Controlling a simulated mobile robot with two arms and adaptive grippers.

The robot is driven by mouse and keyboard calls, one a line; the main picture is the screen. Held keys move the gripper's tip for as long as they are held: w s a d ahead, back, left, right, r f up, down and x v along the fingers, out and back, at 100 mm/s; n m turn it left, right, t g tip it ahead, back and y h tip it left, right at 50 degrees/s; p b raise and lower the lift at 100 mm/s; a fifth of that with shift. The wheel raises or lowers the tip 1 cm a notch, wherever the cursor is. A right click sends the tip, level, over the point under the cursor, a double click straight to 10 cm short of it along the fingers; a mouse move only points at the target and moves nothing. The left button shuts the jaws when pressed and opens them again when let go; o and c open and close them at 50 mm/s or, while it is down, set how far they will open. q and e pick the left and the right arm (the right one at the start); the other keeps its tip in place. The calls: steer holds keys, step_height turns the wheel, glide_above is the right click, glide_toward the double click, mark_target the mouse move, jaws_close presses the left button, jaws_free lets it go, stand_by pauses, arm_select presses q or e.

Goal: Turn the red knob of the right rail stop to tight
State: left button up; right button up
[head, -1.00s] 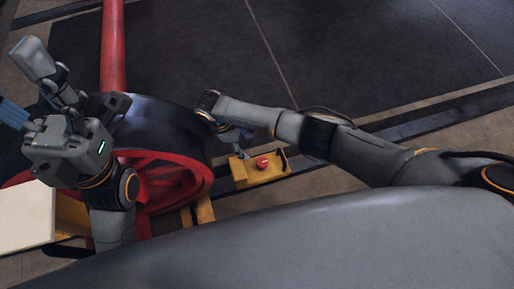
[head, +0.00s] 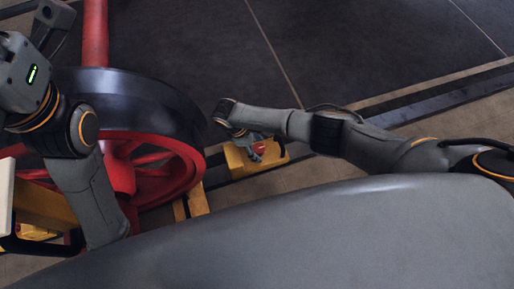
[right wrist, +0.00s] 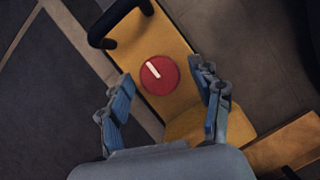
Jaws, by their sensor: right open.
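The right rail stop (head: 238,163) is a yellow block on the floor to the right of the red wheel. Its round red knob (right wrist: 160,76) has a white pointer line tilted up and to the left in the right wrist view. In the head view the knob (head: 259,149) is partly covered by my right gripper (head: 254,146). My right gripper (right wrist: 164,88) is open, its blue-padded fingers on either side of the knob's near side, apart from it. My left gripper (head: 48,22) is at the upper left edge, mostly cut off; its jaws cannot be made out.
The large red wheel with a dark rim (head: 150,100) stands close to the left of the rail stop. A black handle (right wrist: 103,30) sticks up at the stop's far end. Another yellow piece (head: 36,232) shows at lower left. Dark floor plates (head: 330,50) lie clear beyond.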

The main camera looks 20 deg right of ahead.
steer(key=c, duration=1.1)
steer(key=shift+c, duration=0.2)
